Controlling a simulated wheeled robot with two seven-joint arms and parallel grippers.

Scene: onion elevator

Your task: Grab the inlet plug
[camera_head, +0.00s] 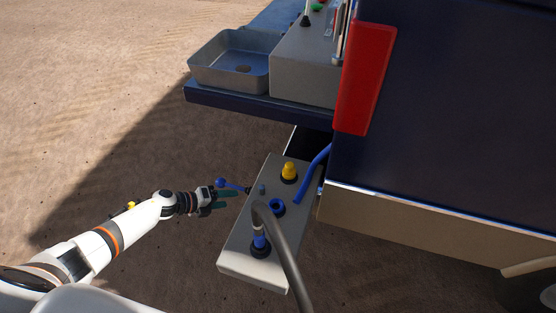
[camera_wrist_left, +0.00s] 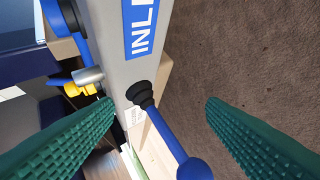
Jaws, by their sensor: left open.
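I cannot tell for certain that this is the inlet plug. A blue lever with a ball knob (camera_head: 221,183) sticks out from the box's left side; its knob (camera_wrist_left: 194,169) also shows in the left wrist view. A blue label (camera_wrist_left: 144,28) there reads "INL", the rest cut off. My left gripper (camera_head: 228,200) is open beside the box, its green fingers (camera_wrist_left: 160,108) either side of the lever, holding nothing. My right gripper is out of view.
A grey basin (camera_head: 236,61) stands on a ledge above. Bare ground lies left.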

